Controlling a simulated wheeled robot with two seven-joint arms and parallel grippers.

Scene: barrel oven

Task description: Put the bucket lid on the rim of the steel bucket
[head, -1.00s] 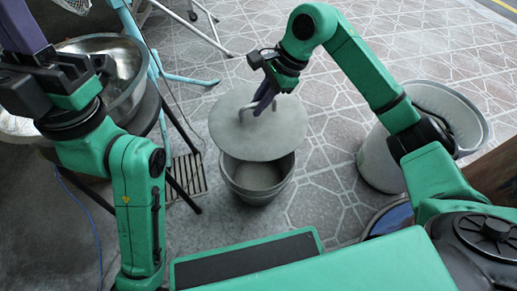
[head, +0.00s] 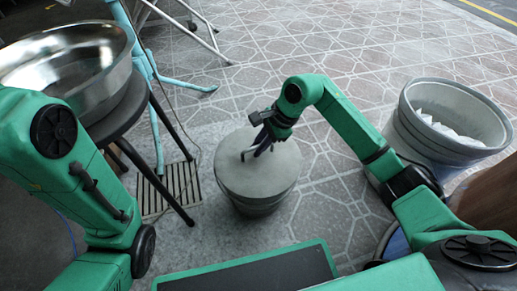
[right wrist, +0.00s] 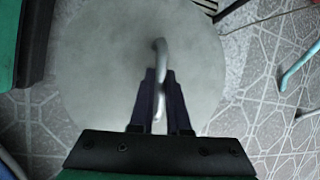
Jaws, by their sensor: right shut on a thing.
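The bucket lid (head: 272,172) is a round, flat grey disc with a bent metal handle (head: 249,154). In the head view it lies about level over the steel bucket (head: 254,207), covering its whole opening. The lid appears to be on the rim, but I cannot tell whether it touches all around. My right gripper (head: 263,143) is shut on the lid's handle from above. The right wrist view shows its dark fingers (right wrist: 160,90) around the handle (right wrist: 161,50), with the lid (right wrist: 95,65) beneath. Only links of my left arm show; its gripper is out of view.
A shiny metal bowl (head: 70,70) stands on a dark stool (head: 125,110) at the left. A larger grey bin (head: 440,150) with white contents stands at the right. A floor grate (head: 172,190) lies left of the bucket. The tiled floor behind is open.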

